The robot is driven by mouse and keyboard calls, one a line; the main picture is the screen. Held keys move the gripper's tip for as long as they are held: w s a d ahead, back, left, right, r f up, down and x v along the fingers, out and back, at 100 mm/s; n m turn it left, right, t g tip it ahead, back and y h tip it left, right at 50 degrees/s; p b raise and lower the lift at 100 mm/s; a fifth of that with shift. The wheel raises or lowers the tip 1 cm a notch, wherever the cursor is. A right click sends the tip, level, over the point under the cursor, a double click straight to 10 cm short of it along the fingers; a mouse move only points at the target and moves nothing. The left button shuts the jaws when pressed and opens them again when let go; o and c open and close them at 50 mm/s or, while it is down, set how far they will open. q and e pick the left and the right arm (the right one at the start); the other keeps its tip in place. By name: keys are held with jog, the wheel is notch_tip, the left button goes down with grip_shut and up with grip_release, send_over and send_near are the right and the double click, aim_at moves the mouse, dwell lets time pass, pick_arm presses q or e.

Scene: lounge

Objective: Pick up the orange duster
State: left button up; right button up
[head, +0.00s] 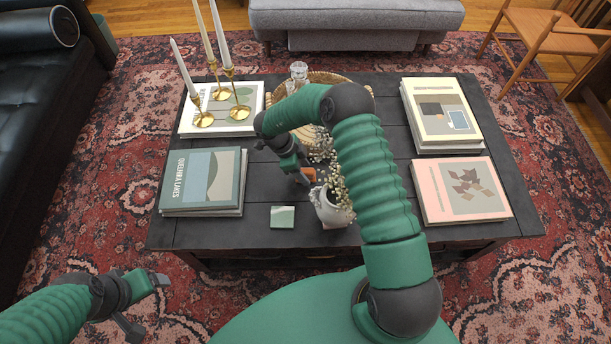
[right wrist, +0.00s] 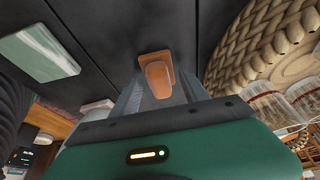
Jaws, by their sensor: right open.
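The orange duster (head: 309,174) is on the dark coffee table, just behind the white vase and mostly covered by my right gripper in the head view. In the right wrist view the duster (right wrist: 157,76) shows as a small orange-brown block between the two fingers. My right gripper (head: 302,178) is open and points down at it. The fingers (right wrist: 161,92) stand on either side with gaps visible; I cannot tell how far the fingertips are above the table. My left gripper (head: 148,304) is open and empty, in front of the table at the lower left.
The white vase with flowers (head: 331,209) stands close beside the right gripper. A small green-and-white box (head: 282,216) lies in front. A woven tray (head: 353,85), brass candlesticks (head: 239,112) and books (head: 201,180) occupy the table. My right arm hides part of the table's middle.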

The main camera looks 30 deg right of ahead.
aim_at(304, 170)
jog(key=shift+r, duration=0.15)
grip_shut()
notch_tip(304, 170, up, 9)
jog(key=p, duration=0.3)
jog(key=shift+r+p, duration=0.2)
jog(key=shift+p, duration=0.2)
jog(key=shift+r, duration=0.3)
